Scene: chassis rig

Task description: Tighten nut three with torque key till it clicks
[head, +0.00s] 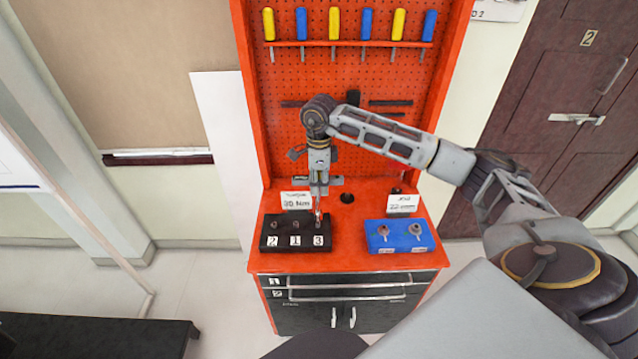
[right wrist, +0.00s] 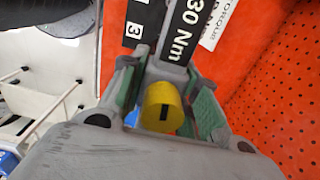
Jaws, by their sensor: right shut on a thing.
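My right gripper (head: 319,186) points down over the black block (head: 268,240) on the red bench. It is shut on the torque key, whose yellow end (right wrist: 160,106) with a dark slot shows between the fingers in the right wrist view. The key's shaft (head: 318,209) runs down, looking upright, to the post above the label 3 (head: 318,241). Nut three is mostly hidden there, and I cannot tell how fully the key sits on it. The posts above labels 2 and 1 stand uncovered to the left. My left gripper is not in view.
A blue block (head: 394,246) with two metal pieces stands at the right of the bench. Yellow and blue drivers hang on the red pegboard (head: 345,75). Drawers (head: 350,292) are below.

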